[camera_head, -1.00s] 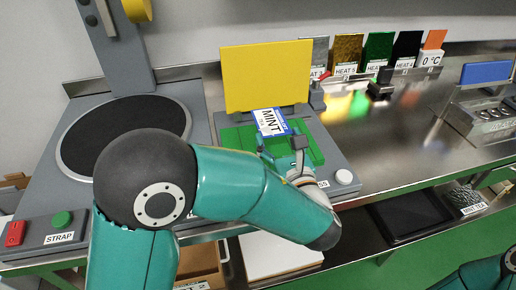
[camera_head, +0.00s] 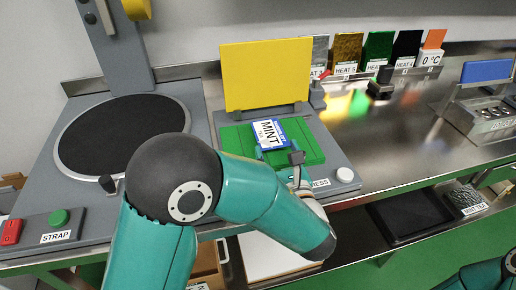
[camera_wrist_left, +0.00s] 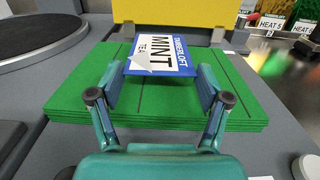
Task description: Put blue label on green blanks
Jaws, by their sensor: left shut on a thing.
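The blue label (camera_head: 269,133) has a white face reading "MINT TEA" and hangs over the middle of the stacked green blanks (camera_head: 235,140). My left gripper (camera_head: 278,149) is shut on the label, with a finger at each side of it. The label also shows in the left wrist view (camera_wrist_left: 160,55), tilted, with a curled white corner at its lower left. The green blanks (camera_wrist_left: 75,100) lie below it as a flat stack with dark crease lines. Whether the label touches the blanks, I cannot tell. My right gripper is not in view.
A yellow panel (camera_head: 266,75) stands upright just behind the blanks. The blanks lie on a grey press base with a white knob (camera_head: 344,175). A round black plate (camera_head: 120,135) is at the left. Coloured heat samples (camera_head: 378,47) stand at the back right.

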